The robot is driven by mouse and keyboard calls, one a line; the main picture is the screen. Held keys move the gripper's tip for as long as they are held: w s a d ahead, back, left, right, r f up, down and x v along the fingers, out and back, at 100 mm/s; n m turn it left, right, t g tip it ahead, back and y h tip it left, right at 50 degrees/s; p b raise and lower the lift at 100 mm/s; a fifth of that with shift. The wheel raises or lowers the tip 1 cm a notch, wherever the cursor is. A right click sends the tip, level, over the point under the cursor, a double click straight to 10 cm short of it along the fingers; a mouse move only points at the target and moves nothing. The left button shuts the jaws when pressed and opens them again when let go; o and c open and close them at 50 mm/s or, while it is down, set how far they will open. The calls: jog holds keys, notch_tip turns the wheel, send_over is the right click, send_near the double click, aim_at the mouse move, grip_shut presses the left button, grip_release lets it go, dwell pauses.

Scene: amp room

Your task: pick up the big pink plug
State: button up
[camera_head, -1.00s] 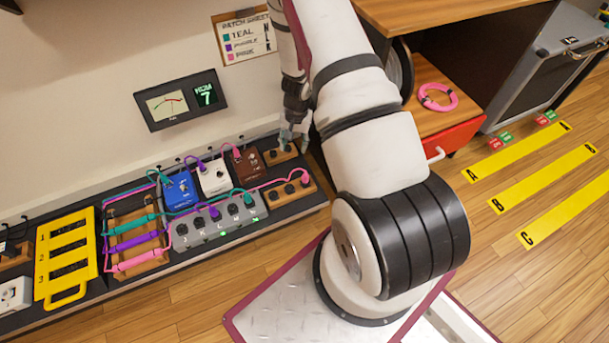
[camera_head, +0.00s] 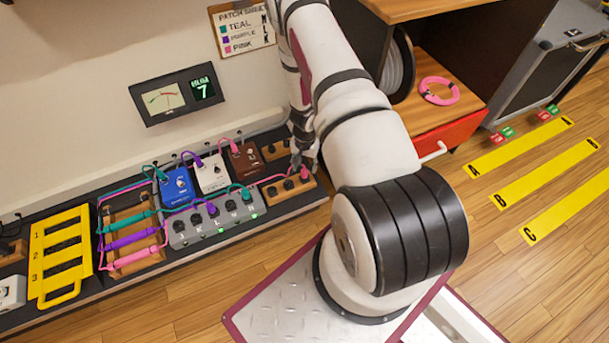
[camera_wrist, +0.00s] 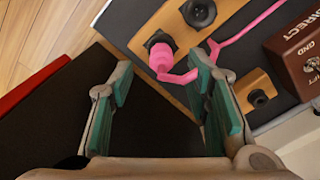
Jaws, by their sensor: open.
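The big pink plug (camera_wrist: 162,60) stands in a socket of a wooden jack block (camera_wrist: 150,25), with a pink cable running from it. In the head view the plug (camera_head: 304,173) is at the right end of the front wooden block (camera_head: 272,192). My gripper (camera_wrist: 160,78) is open and empty in the wrist view. The plug shows beyond the gap between its two green-padded fingers, nearer the right one. In the head view my gripper (camera_head: 303,155) is just above the plug; its fingers are small and partly hidden there.
A brown pedal (camera_head: 245,160) stands left of my gripper and also shows in the wrist view (camera_wrist: 300,58). A second wooden block (camera_head: 273,150) lies behind. A grey switch box (camera_head: 205,228) is further left. A red drawer (camera_head: 455,140) stands to the right.

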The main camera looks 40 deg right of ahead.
aim_at(304, 169)
notch_tip(304, 169, down, 5)
jog(key=shift+a+b, duration=0.1)
jog(key=shift+b, duration=1.1)
grip_shut()
